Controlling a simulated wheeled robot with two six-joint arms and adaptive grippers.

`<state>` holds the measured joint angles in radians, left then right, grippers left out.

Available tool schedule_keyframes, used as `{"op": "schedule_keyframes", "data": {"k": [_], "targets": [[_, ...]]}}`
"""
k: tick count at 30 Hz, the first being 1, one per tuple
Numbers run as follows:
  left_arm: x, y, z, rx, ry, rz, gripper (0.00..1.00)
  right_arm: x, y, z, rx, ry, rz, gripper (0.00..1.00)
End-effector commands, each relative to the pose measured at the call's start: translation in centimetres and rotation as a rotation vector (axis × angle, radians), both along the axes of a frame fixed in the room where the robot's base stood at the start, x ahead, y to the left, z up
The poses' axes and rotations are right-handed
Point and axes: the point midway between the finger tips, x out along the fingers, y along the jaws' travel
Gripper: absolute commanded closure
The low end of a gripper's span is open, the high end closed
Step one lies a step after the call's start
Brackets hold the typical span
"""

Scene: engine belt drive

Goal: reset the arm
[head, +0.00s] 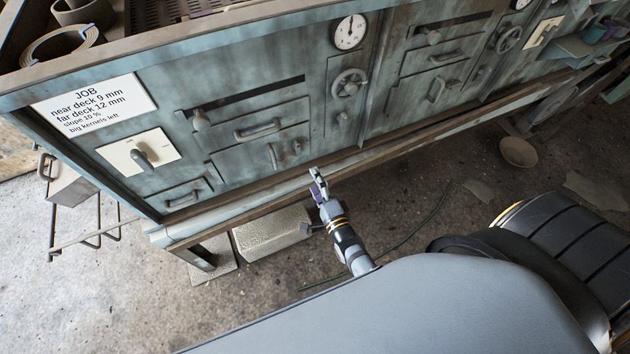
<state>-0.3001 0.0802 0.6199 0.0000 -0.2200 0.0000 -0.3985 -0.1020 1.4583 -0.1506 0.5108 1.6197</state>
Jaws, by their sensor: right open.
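My right gripper (318,186) shows near the middle of the head view, at the end of my arm, which comes up from below. It is open, and I see nothing between its fingers. It is in front of the lower edge of a worn blue-green metal cabinet (300,75), seen from above. I cannot tell how far it is from the cabinet. My left gripper is not in view.
The cabinet front has drawers with handles (257,131), a handwheel (349,83), a round dial (350,32) and a white JOB sign (94,104). A pale block (271,232) lies on the floor below. A bowl (518,152) and a wire rack (88,240) are further off.

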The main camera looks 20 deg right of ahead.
Motion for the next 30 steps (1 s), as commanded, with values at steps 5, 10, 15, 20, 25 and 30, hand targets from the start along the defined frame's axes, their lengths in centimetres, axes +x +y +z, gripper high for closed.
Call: {"op": "schedule_keyframes", "data": {"k": [5, 10, 15, 20, 25, 30], "targets": [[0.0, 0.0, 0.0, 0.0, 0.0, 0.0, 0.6, 0.0, 0.0, 0.0, 0.0, 0.0, 0.0, 0.11], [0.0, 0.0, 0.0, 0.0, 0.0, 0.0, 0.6, 0.0, 0.0, 0.0, 0.0, 0.0, 0.0, 0.11], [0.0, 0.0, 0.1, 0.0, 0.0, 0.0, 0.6, -0.1, 0.0, -0.3, -0.007, 0.009, 0.0, 0.11], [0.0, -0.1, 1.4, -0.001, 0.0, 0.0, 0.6, -2.2, -0.6, -6.0, -0.221, 0.197, 0.027, 0.11], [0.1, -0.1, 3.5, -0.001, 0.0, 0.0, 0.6, -10.5, -3.0, -17.7, -0.696, 0.598, 0.221, 0.11], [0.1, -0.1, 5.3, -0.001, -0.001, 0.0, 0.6, -22.4, -6.7, -25.6, -1.093, 0.93, 0.586, 0.11]]}}
